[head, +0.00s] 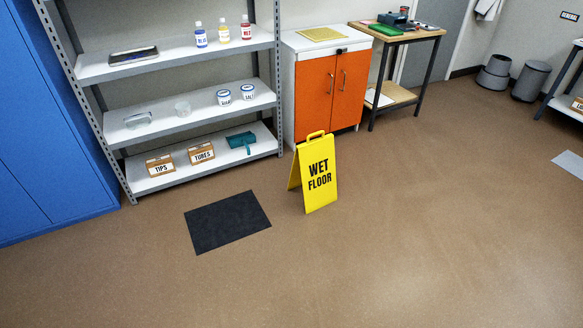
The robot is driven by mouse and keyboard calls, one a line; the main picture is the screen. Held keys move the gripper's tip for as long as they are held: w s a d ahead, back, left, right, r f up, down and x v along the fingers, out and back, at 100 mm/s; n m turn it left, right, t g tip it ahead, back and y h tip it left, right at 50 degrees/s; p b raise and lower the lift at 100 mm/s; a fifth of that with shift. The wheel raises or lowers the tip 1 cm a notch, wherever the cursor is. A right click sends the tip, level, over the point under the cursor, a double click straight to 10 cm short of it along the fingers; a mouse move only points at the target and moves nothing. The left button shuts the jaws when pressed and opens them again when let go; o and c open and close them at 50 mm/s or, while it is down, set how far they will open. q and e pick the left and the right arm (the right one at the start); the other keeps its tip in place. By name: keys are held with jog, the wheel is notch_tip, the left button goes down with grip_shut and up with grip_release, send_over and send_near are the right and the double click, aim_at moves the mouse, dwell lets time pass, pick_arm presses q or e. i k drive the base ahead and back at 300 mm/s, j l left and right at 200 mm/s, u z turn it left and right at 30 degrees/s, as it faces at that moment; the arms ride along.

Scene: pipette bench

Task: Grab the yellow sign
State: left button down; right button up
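The yellow sign (319,174) stands upright on the brown floor as an open A-frame. Its front face reads "WET FLOOR" in black letters. Neither of my grippers shows in the head view.
A dark mat (228,222) lies left of the sign. An orange-doored cabinet (315,95) stands behind it, beside a grey shelf unit (190,117) and a wooden bench (400,34). A blue cabinet (50,130) is at left. The foreground floor (380,260) is clear.

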aim_at(313, 166)
jog(key=i+l+u, duration=0.4)
jog(key=i+l, duration=0.15)
jog(key=l, duration=0.15)
jog(key=i+l+u, duration=0.15)
jog(key=l, duration=0.3)
jog(key=i+l+u, duration=0.2)
jog(key=l, duration=0.25)
jog(key=i, duration=0.1)
